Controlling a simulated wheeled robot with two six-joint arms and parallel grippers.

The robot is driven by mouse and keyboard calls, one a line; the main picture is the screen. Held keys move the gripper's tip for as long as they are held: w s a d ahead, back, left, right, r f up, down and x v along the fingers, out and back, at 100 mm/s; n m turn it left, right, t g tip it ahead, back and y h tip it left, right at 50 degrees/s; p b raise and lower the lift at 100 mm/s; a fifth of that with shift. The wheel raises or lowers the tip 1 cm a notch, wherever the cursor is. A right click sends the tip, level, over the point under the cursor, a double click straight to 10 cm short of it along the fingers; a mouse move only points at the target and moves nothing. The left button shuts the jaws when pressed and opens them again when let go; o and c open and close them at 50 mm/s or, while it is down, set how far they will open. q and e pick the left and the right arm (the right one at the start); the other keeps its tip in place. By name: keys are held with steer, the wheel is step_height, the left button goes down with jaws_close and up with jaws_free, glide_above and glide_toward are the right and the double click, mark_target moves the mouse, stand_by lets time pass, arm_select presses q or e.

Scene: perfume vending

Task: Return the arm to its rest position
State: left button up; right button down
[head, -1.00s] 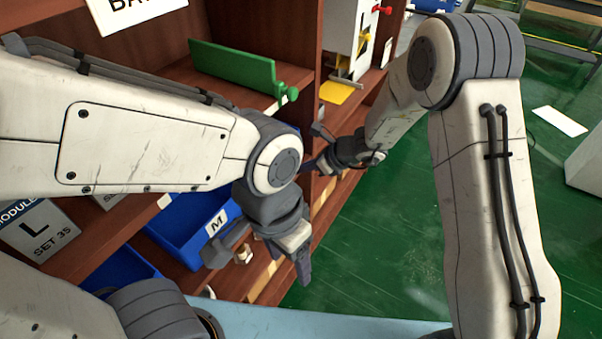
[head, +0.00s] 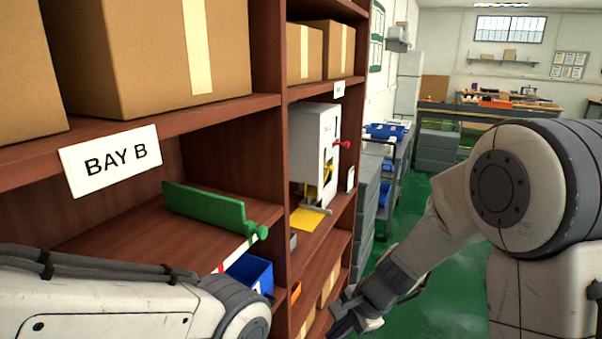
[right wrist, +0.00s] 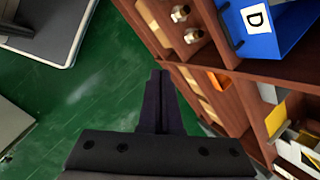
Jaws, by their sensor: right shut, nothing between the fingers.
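My right arm comes in from the right in the head view, bent down at the elbow. Its gripper (head: 342,326) is at the bottom edge, partly cut off, beside the front of the brown shelf (head: 268,150). In the right wrist view the two dark fingers (right wrist: 160,76) are together, shut and empty, with green floor behind them and shelf to the right. My left arm's upper part shows at the bottom left of the head view; its gripper is below the picture.
A white dispenser (head: 313,150) with a yellow plate (head: 307,219) stands in the adjoining bay. Green floor (head: 440,300) is open between shelf and right arm.

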steer(key=s+d+r+n+h, duration=0.2)
steer(key=s+d+n+h, duration=0.4)
steer(key=d+n, duration=0.6)
steer(key=s+a+r+n+g+y, duration=0.1)
steer(key=s+a+r+n, duration=0.1)
steer(key=s+a+n, duration=0.2)
steer(key=s+a+r+n+y, duration=0.1)
steer(key=s+a+r+n, duration=0.2)
steer(key=s+a, duration=0.7)
steer(key=shift+s+a+r+n+g, duration=0.15)
steer(key=shift+s+r+n+g, duration=0.25)
steer(key=shift+n, duration=0.4)
